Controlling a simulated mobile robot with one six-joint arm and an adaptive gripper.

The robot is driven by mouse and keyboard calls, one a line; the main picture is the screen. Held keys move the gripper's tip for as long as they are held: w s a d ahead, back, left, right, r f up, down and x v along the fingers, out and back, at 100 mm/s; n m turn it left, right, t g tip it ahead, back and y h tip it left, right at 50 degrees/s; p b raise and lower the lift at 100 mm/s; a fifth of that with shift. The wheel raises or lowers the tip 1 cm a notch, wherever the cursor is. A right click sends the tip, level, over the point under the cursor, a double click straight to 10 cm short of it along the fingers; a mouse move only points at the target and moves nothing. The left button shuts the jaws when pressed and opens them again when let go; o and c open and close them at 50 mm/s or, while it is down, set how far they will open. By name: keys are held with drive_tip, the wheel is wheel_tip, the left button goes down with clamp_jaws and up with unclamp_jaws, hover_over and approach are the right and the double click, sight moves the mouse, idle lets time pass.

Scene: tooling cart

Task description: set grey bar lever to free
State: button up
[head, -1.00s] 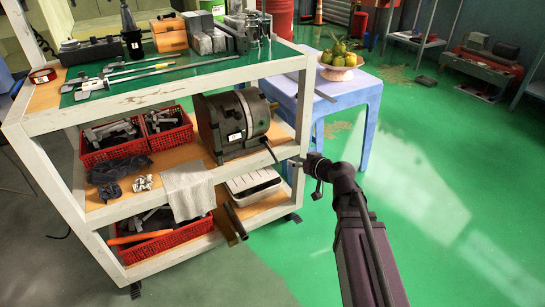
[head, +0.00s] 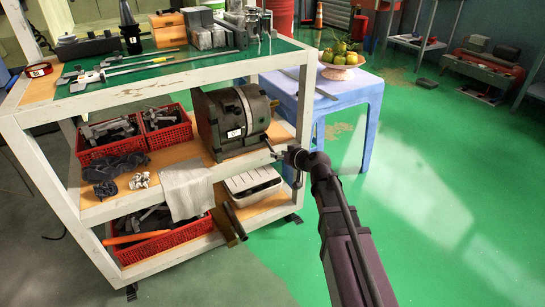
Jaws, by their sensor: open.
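A dark grey drum-shaped machine (head: 226,128) with a small white label sits on the cart's middle shelf. A thin bar (head: 268,145), which looks like the grey bar lever, sticks out from its lower right side toward my gripper. My gripper (head: 279,154) is open at the shelf's right end, its tips close to the end of this bar. I cannot tell whether they touch it or are around it. The lever's pivot and any position markings are too small to make out.
Red baskets (head: 168,130) of metal parts and a grey cloth (head: 187,190) share the cart. The shelf's white front edge (head: 150,203) runs below the machine. A blue table (head: 345,100) with a fruit bowl (head: 342,72) stands behind my arm.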

sight(273, 151)
drive_tip(key=shift+b+x, duration=0.55)
drive_tip(key=shift+x, duration=1.55)
clamp_jaws()
